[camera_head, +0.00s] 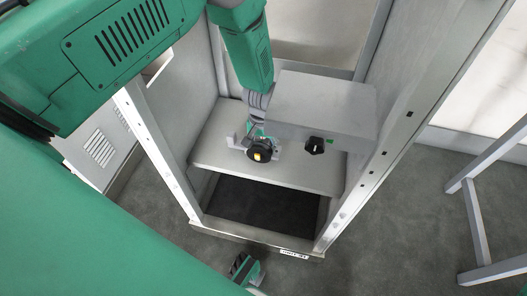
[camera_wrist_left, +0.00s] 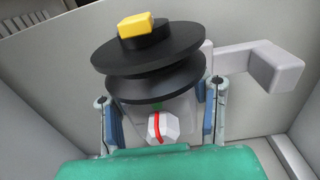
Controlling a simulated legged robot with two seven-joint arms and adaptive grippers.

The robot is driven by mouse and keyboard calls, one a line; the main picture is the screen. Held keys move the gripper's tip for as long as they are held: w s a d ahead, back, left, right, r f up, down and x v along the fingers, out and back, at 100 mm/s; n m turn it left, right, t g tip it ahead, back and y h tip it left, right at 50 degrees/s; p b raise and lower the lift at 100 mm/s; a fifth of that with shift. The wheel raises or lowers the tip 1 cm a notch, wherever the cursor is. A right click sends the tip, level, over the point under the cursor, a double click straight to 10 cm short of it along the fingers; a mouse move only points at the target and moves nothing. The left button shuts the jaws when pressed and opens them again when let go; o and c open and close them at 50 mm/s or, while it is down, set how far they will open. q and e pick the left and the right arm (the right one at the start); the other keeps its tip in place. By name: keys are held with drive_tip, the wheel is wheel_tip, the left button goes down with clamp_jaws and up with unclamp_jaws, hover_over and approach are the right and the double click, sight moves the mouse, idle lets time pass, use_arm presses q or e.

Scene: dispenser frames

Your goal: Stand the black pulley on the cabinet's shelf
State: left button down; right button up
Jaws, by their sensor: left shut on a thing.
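The black pulley (camera_head: 262,154) is in my left gripper (camera_head: 257,143), inside the cabinet (camera_head: 166,165) and over its grey shelf (camera_head: 222,160). In the left wrist view the pulley (camera_wrist_left: 150,62) shows two black flanges and a yellow block on top. The left gripper's fingers (camera_wrist_left: 160,118) stand on both sides of the grey part below the flanges, which has a white knob with a red mark. I cannot tell whether the pulley touches the shelf. My right gripper (camera_head: 246,270) is low at the front, outside the cabinet; its jaw opening is unclear.
A grey box (camera_head: 325,98) with a black knob (camera_head: 314,146) overhangs the shelf's right part, close to the left gripper. A pale bracket (camera_wrist_left: 265,65) stands beside the pulley. The cabinet's front posts bound the opening. The shelf's front left is clear.

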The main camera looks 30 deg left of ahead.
use_arm(q)
wheel_tip(320, 180, down, 2)
drive_tip(key=shift+f+b, duration=0.15)
drive_tip(key=shift+b, duration=0.2)
drive_tip(key=shift+w+f+b, duration=0.2)
drive_tip(key=shift+w+b, duration=0.05)
drive_tip(key=shift+b, duration=0.1)
drive_tip(key=shift+d+r, duration=0.15)
drive_tip(key=shift+d, duration=0.25)
drive_tip(key=c, duration=1.1)
unclamp_jaws()
drive_tip(key=shift+a, duration=0.1)
drive_tip(key=shift+c, duration=0.2)
drive_tip(key=o, duration=0.3)
drive_tip(key=shift+a, duration=0.2)
